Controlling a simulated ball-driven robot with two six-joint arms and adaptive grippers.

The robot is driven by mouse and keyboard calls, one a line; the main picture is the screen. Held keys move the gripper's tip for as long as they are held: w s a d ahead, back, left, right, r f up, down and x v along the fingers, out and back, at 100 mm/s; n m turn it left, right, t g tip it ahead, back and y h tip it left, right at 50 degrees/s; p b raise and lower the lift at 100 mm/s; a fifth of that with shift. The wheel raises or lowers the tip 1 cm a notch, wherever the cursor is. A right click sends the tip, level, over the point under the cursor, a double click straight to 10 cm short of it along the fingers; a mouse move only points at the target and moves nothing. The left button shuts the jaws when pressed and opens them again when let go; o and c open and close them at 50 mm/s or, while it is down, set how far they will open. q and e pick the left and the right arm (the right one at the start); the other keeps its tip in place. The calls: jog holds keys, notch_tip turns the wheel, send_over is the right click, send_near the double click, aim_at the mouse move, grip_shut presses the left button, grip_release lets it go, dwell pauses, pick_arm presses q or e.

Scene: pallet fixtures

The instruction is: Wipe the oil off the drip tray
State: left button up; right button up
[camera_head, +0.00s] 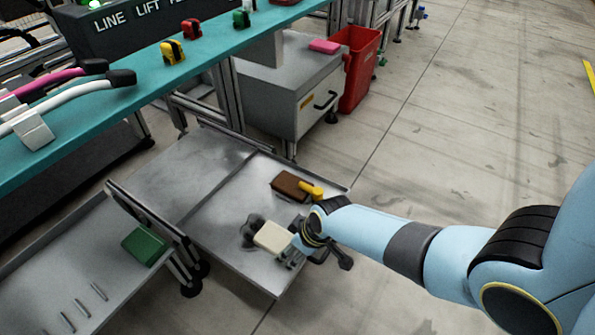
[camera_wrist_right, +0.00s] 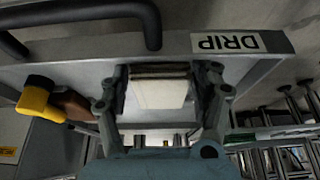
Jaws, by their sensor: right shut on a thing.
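The drip tray (camera_head: 235,265) is a grey metal surface below the teal shelf in the head view. In the right wrist view its rim (camera_wrist_right: 275,42) bears an upside-down DRIP label. My right gripper (camera_head: 283,243) is shut on a cream pad (camera_head: 272,237) over the tray's near part. The pad (camera_wrist_right: 160,93) also shows between the fingers in the wrist view; I cannot tell whether it touches the tray. A dark patch (camera_head: 252,222) beside the pad may be oil, but its nature is unclear. My left gripper is not in view.
A brown block with a yellow handle (camera_head: 291,186) lies on the tray behind my gripper. A green block (camera_head: 144,246) sits on the lower-left metal surface. A grey cabinet (camera_head: 275,95) and red bin (camera_head: 358,75) stand behind. Open floor lies to the right.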

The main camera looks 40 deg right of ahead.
aim_at(261, 229)
jog(key=shift+w+a+f+b, duration=0.1)
jog(key=shift+w+a+b, duration=0.25)
jog(key=shift+w, duration=0.6)
jog(key=shift+w+a+f+b, duration=0.1)
jog(key=shift+w+a+b, duration=0.2)
jog(key=shift+w, duration=0.7)
jog(key=shift+w+a+f+b, duration=0.1)
jog(key=shift+w+a+b, duration=0.25)
jog(key=shift+w, duration=0.6)
jog(key=shift+w+a+r+b, duration=0.1)
jog(key=shift+w+a+b, duration=0.2)
jog(key=shift+w, duration=0.7)
jog(key=shift+w+a+r+b, duration=0.15)
jog(key=shift+w+a, duration=0.25)
jog(key=shift+w, duration=0.55)
jog(key=shift+w+a, duration=0.1)
jog(key=shift+w, duration=0.2)
jog(key=shift+r, duration=0.15)
jog(key=shift+w+r, duration=0.1)
jog(key=shift+r, duration=0.15)
notch_tip(261, 229, up, 6)
jog(key=p, duration=0.5)
jog(key=shift+f, duration=0.3)
